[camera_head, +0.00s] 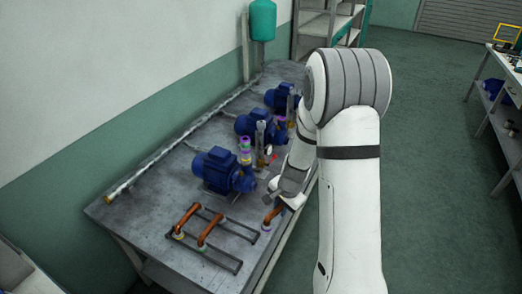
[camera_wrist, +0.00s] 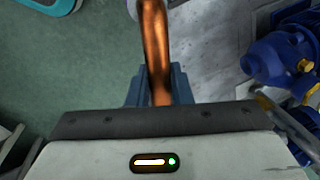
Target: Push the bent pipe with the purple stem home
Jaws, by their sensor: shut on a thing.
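A copper bent pipe (camera_head: 271,214) is in my gripper (camera_head: 280,201) near the table's right edge, with a pale purple end (camera_head: 266,227) showing low. In the wrist view the copper pipe (camera_wrist: 156,45) runs up between the blue-grey jaws (camera_wrist: 158,88), which are shut on it. The nearest blue pump (camera_head: 220,170) stands on the table up and left of my gripper. A fitting with purple and green bands (camera_head: 245,148) rises beside this pump.
Two more copper pipes (camera_head: 185,217) (camera_head: 209,232) lie on a dark rack (camera_head: 222,262) at the table's near end. Two further blue pumps (camera_head: 256,124) (camera_head: 281,97) stand behind the nearest one. A long pipe (camera_head: 170,155) runs along the wall side. Open floor lies right.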

